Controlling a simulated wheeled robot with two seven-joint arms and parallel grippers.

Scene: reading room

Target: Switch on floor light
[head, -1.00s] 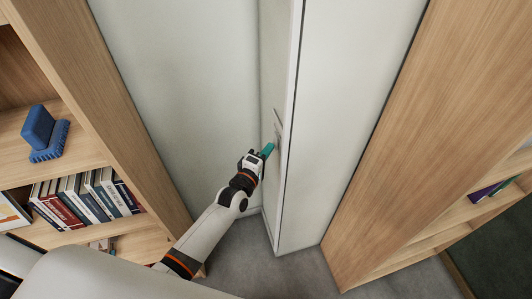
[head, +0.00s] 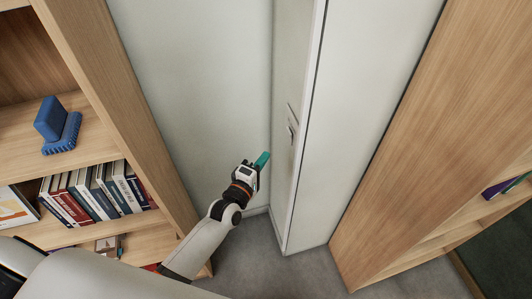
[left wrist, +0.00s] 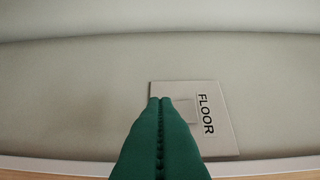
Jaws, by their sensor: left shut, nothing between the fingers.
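The floor light switch is a pale square plate (left wrist: 222,122) marked "FLOOR" in the left wrist view, with a small rocker (left wrist: 186,108) partly hidden behind my fingertips. In the head view the switch plate (head: 291,129) is on the narrow side face of the wall pillar. My left gripper (head: 263,159) has green fingers, shut and empty, to the left of the plate and a little lower, apart from it in the head view. In the left wrist view the fingertips (left wrist: 160,100) overlap the plate's left part. I cannot tell the rocker's state. My right gripper is not in view.
A wooden bookcase (head: 135,95) with books (head: 95,190) and a blue object (head: 58,125) stands at left. Another wooden bookcase (head: 420,130) stands right of the pillar (head: 350,100). Grey floor (head: 250,265) shows below.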

